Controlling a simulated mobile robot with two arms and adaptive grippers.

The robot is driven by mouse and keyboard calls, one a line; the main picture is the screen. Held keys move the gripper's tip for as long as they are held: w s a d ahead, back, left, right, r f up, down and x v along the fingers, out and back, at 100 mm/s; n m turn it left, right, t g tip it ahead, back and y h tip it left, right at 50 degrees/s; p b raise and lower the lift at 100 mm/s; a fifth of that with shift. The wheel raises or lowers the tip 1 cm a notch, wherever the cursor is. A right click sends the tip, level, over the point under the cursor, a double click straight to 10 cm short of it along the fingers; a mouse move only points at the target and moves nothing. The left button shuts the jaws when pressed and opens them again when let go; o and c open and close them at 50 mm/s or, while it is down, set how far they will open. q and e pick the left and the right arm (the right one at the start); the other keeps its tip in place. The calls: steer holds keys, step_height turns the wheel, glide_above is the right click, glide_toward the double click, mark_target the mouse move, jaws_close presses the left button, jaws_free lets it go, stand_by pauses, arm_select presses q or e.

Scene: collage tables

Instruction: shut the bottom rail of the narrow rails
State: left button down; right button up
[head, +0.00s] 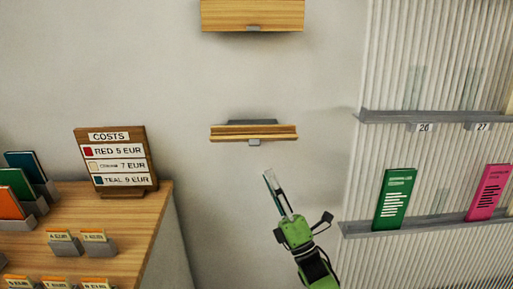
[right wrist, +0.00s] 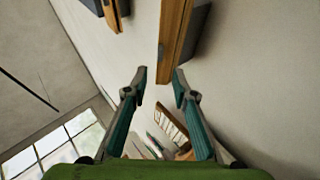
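Two narrow wooden-fronted rails hang one above the other on the pale wall. The upper rail (head: 252,16) is cut off by the top edge of the head view. The bottom rail (head: 253,133) shows a thin wooden front with a grey part behind it and a small grey tab below. My right gripper (head: 274,186) is just below and slightly right of the bottom rail, pointing up. In the right wrist view my right gripper (right wrist: 160,72) is open and empty, its fingertips apart near the end of a wooden front (right wrist: 174,42). My left gripper is not in view.
At left, a wooden counter (head: 150,225) bears a price sign (head: 118,163) and several card holders. At right, a ribbed panel carries a lower grey ledge (head: 418,226) with green (head: 395,198) and pink (head: 488,192) cards. Bare wall surrounds the rails.

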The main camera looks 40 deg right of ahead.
mark_target(254, 141)
steer(key=p+x, duration=0.2)
steer(key=x, duration=0.6)
steer(key=shift+w+r, duration=0.2)
steer(key=shift+w, duration=0.1)
jaws_close()
